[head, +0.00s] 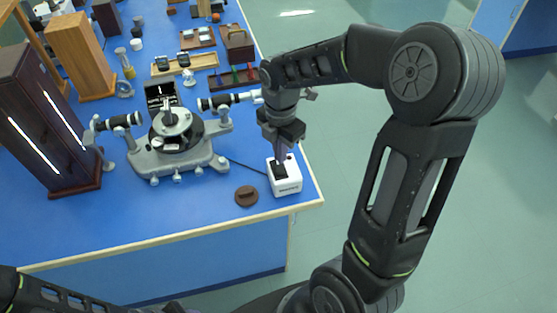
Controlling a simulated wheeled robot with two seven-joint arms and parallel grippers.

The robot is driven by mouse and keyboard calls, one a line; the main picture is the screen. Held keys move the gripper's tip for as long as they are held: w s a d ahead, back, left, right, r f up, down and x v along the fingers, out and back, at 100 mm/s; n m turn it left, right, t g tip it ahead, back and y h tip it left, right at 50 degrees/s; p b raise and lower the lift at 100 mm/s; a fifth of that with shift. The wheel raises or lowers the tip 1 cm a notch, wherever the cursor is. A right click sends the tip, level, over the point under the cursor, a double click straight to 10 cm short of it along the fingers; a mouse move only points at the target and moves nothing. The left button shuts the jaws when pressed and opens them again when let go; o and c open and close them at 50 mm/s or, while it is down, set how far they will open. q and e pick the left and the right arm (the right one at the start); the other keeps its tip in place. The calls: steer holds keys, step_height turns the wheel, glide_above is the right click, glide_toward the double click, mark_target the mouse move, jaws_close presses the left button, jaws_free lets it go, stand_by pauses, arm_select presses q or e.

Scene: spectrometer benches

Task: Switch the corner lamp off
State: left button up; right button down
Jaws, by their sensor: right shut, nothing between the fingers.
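A small white box (287,186) with a black top panel and a small red spot stands at the bench's near right corner. A dark cable runs from it toward the spectrometer. My right gripper (281,160) points down over this box, its shut, empty fingertips at or just above the black panel. I cannot tell whether they touch it, and they hide part of the top. Tall wooden housings with bright slits, a dark one (30,110) and a lighter one (78,55), stand at the left. I cannot tell which thing is the corner lamp. My left gripper is out of view.
A grey spectrometer (176,150) with two telescopes stands left of the white box. A brown round disc (246,196) lies close beside the box. Wooden racks (184,62) and small items fill the back of the blue bench (140,215). Open floor (335,150) lies to the right.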

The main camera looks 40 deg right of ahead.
step_height(320, 180, up, 2)
steer(key=shift+r+p, duration=0.1)
steer(key=shift+p, duration=0.45)
